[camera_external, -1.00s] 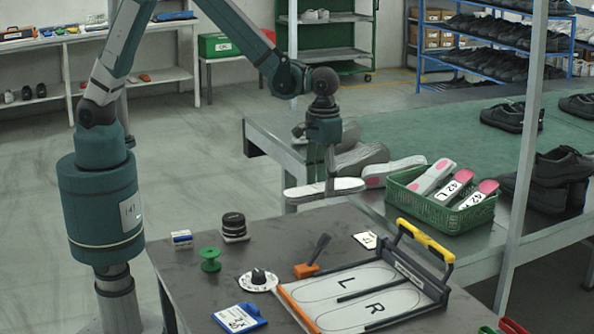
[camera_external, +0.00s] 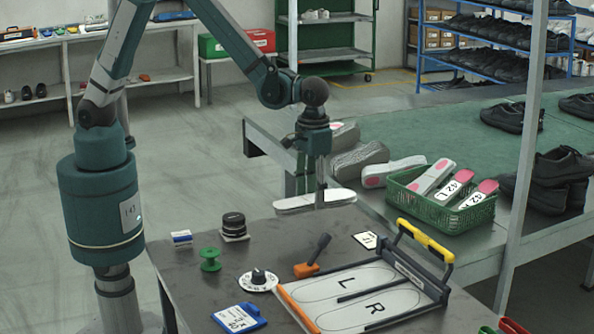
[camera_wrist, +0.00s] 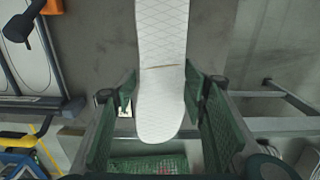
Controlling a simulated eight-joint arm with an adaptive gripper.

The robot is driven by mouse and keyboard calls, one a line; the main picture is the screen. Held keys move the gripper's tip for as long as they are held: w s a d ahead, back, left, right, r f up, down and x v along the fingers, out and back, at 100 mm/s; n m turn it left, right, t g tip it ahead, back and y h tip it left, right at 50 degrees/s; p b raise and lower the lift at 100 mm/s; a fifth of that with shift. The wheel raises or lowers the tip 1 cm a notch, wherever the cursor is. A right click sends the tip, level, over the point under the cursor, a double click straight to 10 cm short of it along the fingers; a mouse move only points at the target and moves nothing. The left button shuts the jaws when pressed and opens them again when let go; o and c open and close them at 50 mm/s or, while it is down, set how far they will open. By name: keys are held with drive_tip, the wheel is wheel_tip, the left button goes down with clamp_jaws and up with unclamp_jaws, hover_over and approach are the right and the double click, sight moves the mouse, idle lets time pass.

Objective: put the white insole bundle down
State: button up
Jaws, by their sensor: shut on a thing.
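The white insole bundle (camera_external: 318,199) hangs level in my gripper (camera_external: 320,186), near the back edge of the dark table (camera_external: 200,275). In the wrist view the bundle (camera_wrist: 161,60) is long and pale with a quilted pattern and a thin brown band across it. The green fingers of my gripper (camera_wrist: 160,98) close on both its sides near the rounded end. Whether its underside touches the table is hard to tell.
The insole tray marked L and R (camera_external: 365,295) lies at the table's right front. A black and orange tool (camera_external: 313,258), a dial (camera_external: 258,280), a green spool (camera_external: 209,259) and a black cylinder (camera_external: 234,226) stand nearby. A green basket (camera_external: 440,202) sits on the bench behind.

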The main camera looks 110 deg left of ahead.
sight(313, 197)
drive_tip(key=shift+f+b, duration=0.35)
drive_tip(key=shift+f, duration=1.9)
drive_tip(key=shift+f+b, duration=0.35)
drive_tip(key=shift+f, duration=1.5)
drive_tip(key=shift+f, duration=0.15)
drive_tip(key=o, duration=0.9)
drive_tip(key=shift+r, duration=0.2)
wheel_tip(313, 197, up, 12)
drive_tip(key=shift+f+p, duration=0.1)
drive_tip(key=shift+p, duration=1.05)
